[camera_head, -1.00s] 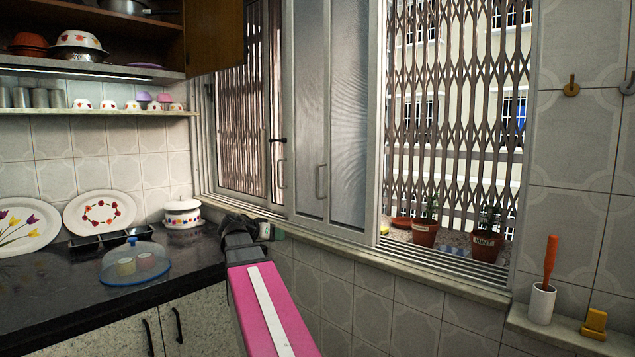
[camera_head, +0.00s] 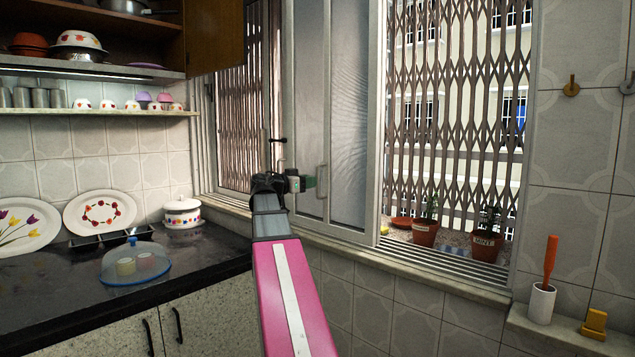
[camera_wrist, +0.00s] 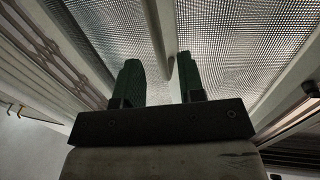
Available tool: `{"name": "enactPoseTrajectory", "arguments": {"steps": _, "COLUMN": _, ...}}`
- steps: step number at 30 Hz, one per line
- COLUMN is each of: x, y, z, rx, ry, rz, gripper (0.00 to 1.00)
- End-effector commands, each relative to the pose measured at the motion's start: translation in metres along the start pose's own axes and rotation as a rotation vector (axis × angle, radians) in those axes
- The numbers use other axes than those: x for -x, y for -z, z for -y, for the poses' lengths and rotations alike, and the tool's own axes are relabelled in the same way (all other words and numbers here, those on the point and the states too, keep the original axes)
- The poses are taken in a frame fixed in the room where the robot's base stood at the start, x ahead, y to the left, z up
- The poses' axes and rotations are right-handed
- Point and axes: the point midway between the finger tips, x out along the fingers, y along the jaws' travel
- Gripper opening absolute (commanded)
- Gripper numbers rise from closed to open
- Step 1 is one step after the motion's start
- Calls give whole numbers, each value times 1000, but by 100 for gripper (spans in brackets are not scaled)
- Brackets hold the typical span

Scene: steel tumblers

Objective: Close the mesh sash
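The mesh sash (camera_head: 350,130) is a grey-framed panel standing in the middle of the window. To its right the opening is uncovered. Its upright bar handle (camera_head: 322,180) is on the lower part of the frame. My gripper (camera_head: 309,182) is raised just left of this handle, pointing at the sash. In the wrist view, its two green fingers (camera_wrist: 158,65) are spread apart, with mesh and an upright frame bar beyond them. I cannot tell whether a finger touches the handle.
A folding metal grille (camera_head: 455,90) fills the opening behind. Potted plants (camera_head: 425,233) stand on the sill at right. The window ledge (camera_head: 400,258) runs below the sash. A blue-rimmed dome (camera_head: 135,265) and a lidded pot (camera_head: 182,213) stand on the counter at left.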

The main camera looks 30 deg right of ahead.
Motion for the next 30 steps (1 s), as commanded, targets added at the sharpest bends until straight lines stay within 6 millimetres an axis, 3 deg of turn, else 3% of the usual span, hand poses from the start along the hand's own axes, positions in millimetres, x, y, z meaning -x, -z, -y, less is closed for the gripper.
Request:
{"name": "enactPoseTrajectory", "arguments": {"steps": 3, "x": -20, "y": 0, "z": 1, "rx": 1, "ry": -1, "rz": 0, "gripper": 36}}
{"name": "enactPoseTrajectory", "arguments": {"steps": 9, "x": -39, "y": 0, "z": 1, "rx": 1, "ry": 0, "rz": 0, "gripper": 36}}
{"name": "enactPoseTrajectory", "arguments": {"steps": 20, "x": -43, "y": 0, "z": 0, "rx": 1, "ry": 1, "rz": 0, "gripper": 36}}
{"name": "enactPoseTrajectory", "arguments": {"steps": 24, "x": -43, "y": 0, "z": 0, "rx": 1, "ry": 1, "rz": 0, "gripper": 0}}
{"name": "enactPoseTrajectory", "arguments": {"steps": 30, "x": -43, "y": 0, "z": 0, "rx": 1, "ry": 1, "rz": 0, "gripper": 0}}
